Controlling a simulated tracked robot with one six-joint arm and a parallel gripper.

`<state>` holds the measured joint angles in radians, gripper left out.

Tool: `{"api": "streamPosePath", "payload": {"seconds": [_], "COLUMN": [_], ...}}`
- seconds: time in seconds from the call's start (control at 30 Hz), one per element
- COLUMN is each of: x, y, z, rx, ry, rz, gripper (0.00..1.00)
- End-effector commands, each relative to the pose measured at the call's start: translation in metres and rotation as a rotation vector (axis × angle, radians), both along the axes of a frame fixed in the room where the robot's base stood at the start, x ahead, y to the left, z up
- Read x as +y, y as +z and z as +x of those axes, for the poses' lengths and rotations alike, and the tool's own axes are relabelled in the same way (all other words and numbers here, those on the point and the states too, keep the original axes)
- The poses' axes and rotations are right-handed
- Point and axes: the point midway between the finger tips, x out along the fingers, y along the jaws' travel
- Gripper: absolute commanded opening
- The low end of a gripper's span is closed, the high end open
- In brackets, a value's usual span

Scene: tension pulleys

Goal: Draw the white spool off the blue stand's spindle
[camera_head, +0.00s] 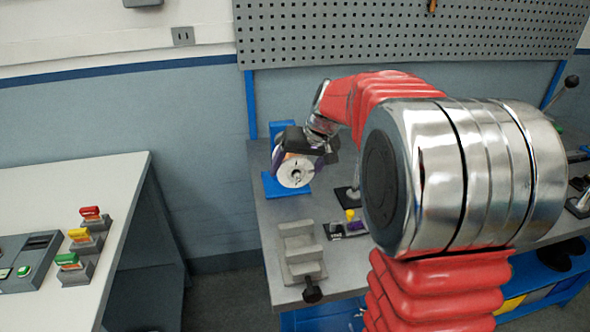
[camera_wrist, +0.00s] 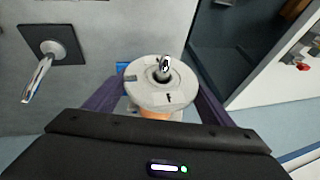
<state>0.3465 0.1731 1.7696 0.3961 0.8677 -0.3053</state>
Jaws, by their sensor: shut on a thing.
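The white spool (camera_wrist: 150,98) sits between the two purple fingers of my gripper (camera_wrist: 160,90) in the wrist view, and the jaws are shut on it. A metal spindle tip (camera_wrist: 165,65) shows at the spool's central hole. An orange part shows below the white flange. In the head view the white spool (camera_head: 295,172) is in front of the blue stand (camera_head: 271,185), with my gripper (camera_head: 300,160) around it from above and behind. Much of the stand is hidden by the spool and my gripper. How far the spool sits along the spindle cannot be told.
A grey vise-like fixture (camera_head: 300,250) stands at the front of the grey bench. A metal post on a black base (camera_wrist: 52,50) stands nearby. A white table (camera_head: 115,190) with colored switches is at left.

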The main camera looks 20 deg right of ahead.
Motion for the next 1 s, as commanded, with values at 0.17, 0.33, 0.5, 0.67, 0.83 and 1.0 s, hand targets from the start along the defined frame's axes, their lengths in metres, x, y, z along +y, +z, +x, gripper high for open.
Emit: {"api": "streamPosePath", "payload": {"seconds": [0.17, 0.33, 0.5, 0.67, 0.83, 1.0], "x": [0.000, 0.001, 0.002, 0.003, 0.005, 0.006], "y": [0.001, 0.001, 0.001, 0.001, 0.001, 0.001], "z": [-0.001, -0.006, -0.012, -0.018, -0.023, -0.029], "rx": [-0.002, -0.002, -0.002, -0.002, -0.002, -0.003], "ry": [-0.001, -0.001, -0.001, 0.000, 0.000, 0.000], "rz": [0.000, 0.000, 0.000, -0.001, -0.001, -0.001], "gripper": [0.40, 0.40, 0.40, 0.40, 0.40, 0.40]}}
